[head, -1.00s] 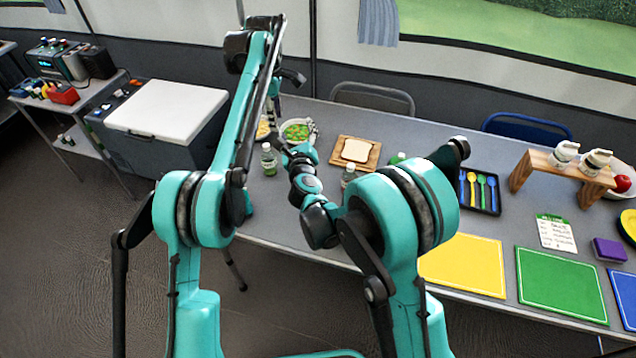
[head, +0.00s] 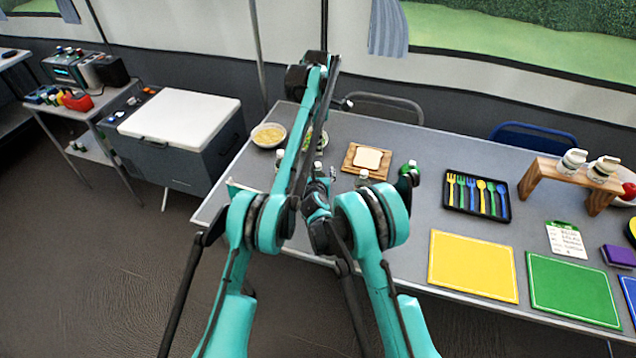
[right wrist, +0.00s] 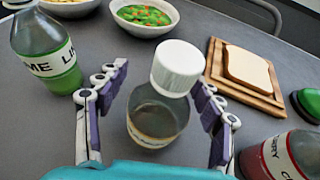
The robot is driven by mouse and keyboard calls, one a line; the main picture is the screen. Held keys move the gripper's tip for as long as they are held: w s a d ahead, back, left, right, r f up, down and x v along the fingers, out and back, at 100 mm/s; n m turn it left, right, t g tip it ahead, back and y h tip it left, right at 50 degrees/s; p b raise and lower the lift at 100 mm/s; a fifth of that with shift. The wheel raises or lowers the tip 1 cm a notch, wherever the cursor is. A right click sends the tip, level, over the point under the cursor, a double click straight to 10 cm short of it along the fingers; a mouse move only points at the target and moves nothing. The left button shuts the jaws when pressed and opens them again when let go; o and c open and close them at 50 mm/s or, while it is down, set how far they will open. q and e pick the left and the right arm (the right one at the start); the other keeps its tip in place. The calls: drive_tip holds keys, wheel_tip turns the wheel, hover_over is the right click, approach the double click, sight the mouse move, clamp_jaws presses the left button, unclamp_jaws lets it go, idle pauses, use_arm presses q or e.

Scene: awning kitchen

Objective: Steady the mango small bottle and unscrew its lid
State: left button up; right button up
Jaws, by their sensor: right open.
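In the right wrist view the mango small bottle (right wrist: 158,122) stands between the fingers of my right gripper (right wrist: 156,100). It is clear and dark-looking, with a yellowish label, and its wide white lid (right wrist: 177,66) is over the top. I cannot tell whether the lid is tight. The right fingers are open, one on each side, with gaps to the bottle. In the head view my arms cover most of this spot. My left gripper (head: 344,103) is mostly hidden behind its own arm; only a dark part shows, and its jaws cannot be read.
A green lime bottle (right wrist: 46,55) stands left and a red cherry bottle (right wrist: 283,157) stands right of the gripper. Bread on a wooden board (right wrist: 222,82) and a bowl of green food (right wrist: 145,14) lie behind. The cutlery tray (head: 450,205) and yellow mat (head: 473,265) are further right.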

drive_tip(key=shift+w, duration=0.2)
drive_tip(key=shift+c, duration=0.3)
clamp_jaws()
